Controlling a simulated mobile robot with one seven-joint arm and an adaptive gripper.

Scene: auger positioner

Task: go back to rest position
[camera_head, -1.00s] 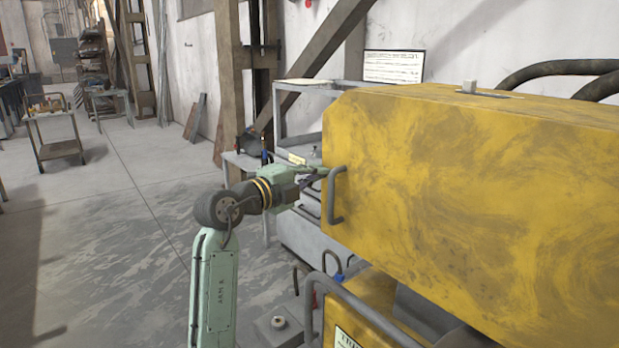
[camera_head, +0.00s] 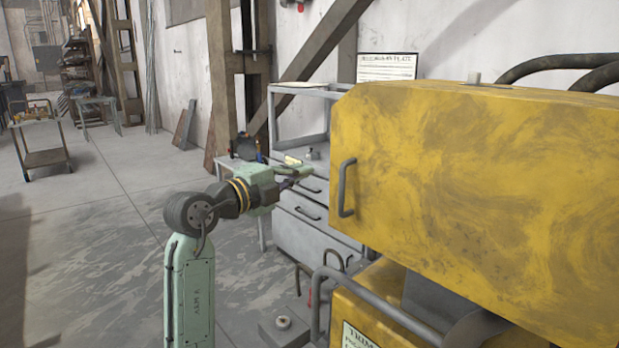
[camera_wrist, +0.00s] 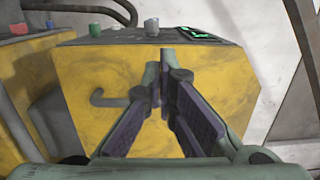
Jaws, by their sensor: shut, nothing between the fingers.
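My gripper (camera_head: 303,171) is shut and empty, with the arm bent and reaching to the right in the head view. Its tips are left of the yellow machine cover (camera_head: 480,185) and its grey bar handle (camera_head: 344,188), with a visible gap between tips and handle. In the wrist view my gripper (camera_wrist: 163,95) has its fingers together in front of the yellow machine body (camera_wrist: 85,75). Buttons and a green-lit panel (camera_wrist: 200,29) sit on top of the machine.
A grey bent rail (camera_head: 370,295) runs along the machine's lower front. A grey drawer cabinet (camera_head: 305,235) stands behind my gripper. A cart (camera_head: 45,158) is at the far left. The floor left of my arm is open.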

